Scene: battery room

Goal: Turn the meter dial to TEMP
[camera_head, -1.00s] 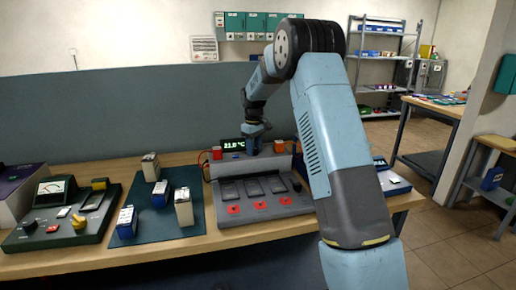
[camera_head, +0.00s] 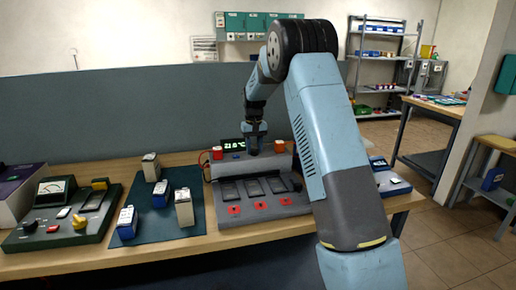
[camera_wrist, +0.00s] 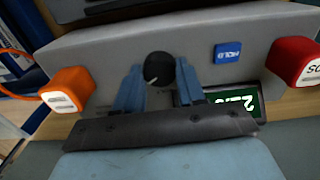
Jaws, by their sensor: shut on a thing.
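The meter (camera_head: 238,168) is a grey box on the bench; its dark display (camera_head: 231,144) shows green digits and °C, about 21. The display is upside down in the wrist view (camera_wrist: 240,98), partly covered by my gripper. The black round dial (camera_wrist: 158,67) has a small light mark near its lower edge. My gripper (camera_wrist: 158,78) is shut on the dial, one blue finger on each side. In the head view, my gripper (camera_head: 253,149) reaches down onto the meter's top and hides the dial. The labels around the dial cannot be read.
A red block (camera_wrist: 297,62) and an orange block (camera_wrist: 68,89) flank the dial on the meter. A blue HOLD button (camera_wrist: 228,53) is close by. In front lies a grey charger (camera_head: 262,206) with several bays. Batteries stand on a green mat (camera_head: 160,228) to the left.

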